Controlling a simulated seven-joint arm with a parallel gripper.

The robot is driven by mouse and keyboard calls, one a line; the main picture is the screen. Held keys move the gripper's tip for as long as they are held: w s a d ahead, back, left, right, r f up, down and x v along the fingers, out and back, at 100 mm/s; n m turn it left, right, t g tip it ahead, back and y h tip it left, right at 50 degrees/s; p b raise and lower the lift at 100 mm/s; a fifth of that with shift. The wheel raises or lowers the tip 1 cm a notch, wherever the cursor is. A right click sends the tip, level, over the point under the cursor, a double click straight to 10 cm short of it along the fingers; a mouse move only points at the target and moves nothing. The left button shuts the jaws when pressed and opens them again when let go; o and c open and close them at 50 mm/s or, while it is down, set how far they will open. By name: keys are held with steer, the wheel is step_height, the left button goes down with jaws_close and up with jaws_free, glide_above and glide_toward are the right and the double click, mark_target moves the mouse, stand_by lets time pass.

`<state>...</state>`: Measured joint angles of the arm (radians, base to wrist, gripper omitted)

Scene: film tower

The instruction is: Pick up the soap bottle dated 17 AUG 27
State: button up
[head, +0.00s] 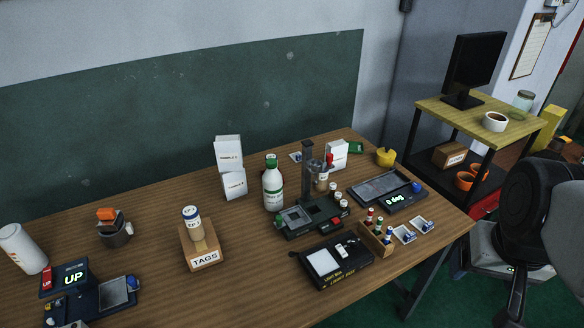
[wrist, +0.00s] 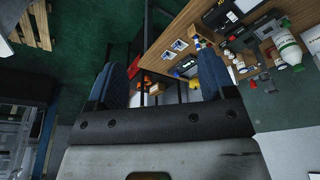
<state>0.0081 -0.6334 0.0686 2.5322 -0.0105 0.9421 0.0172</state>
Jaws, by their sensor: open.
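A white bottle with a green-banded label (head: 272,186) stands upright near the middle of the wooden table. Another white bottle (head: 24,252), with an orange mark, stands at the table's left end. No date is readable on either, so I cannot tell which is dated 17 AUG 27. The green-labelled bottle also shows in the wrist view (wrist: 288,48), at the upper right. My gripper (wrist: 163,82) is open, with blue pads and nothing between them. It is off the table's right side, well apart from the bottles. Part of my dark arm shows at the head view's right edge.
The table (head: 150,233) also holds a TAGS block (head: 203,257), a dark device with a post (head: 310,215), a light box (head: 331,263), a scale (head: 388,190) and small vials. White boxes (head: 229,153) stand behind. A shelf cart (head: 480,118) stands at right.

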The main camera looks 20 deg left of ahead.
steer(key=shift+c, duration=0.4)
steer(key=w+a+r+n, duration=0.3)
steer(key=w+a+n, duration=0.3)
steer(key=w, duration=0.8)
steer(key=n+g, duration=0.3)
steer(key=n, duration=0.8)
glide_above(270, 162)
steer(key=d, duration=0.1)
step_height(270, 162, down, 14)
steer(key=shift+w, duration=0.1)
steer(key=shift+w+a+f, duration=0.1)
steer(key=shift+a+f, duration=0.15)
steer(key=shift+a, duration=0.25)
